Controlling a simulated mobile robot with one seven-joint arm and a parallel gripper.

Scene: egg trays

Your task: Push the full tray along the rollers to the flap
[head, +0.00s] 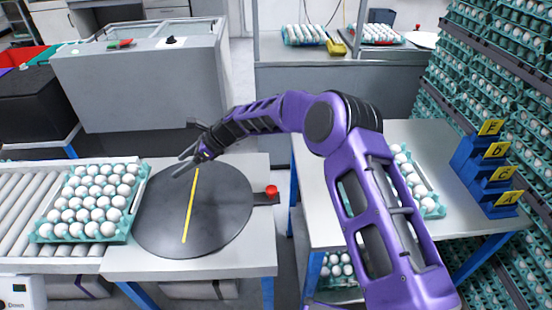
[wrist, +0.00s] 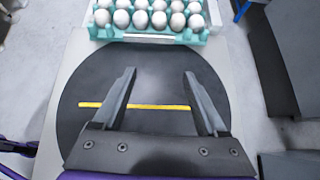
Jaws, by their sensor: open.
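A teal tray (head: 78,239) full of white eggs sits at the right end of the rollers (head: 22,195), close beside a dark round plate with a yellow line (head: 189,210). In the wrist view the near edge of the tray (wrist: 104,35) shows at the top, beyond the fingertips. My gripper (head: 183,162) is over the dark plate, to the right of the tray and apart from it. In the wrist view my gripper (wrist: 160,72) has its two fingers wide apart with nothing between them. I cannot make out the flap for certain.
A red button (head: 271,191) stands at the plate's right. A grey machine (head: 150,80) is behind the rollers. On the right table, another egg tray (head: 433,211) is partly hidden by my arm, near blue lettered holders (head: 485,170). Stacked egg trays (head: 500,60) fill the far right.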

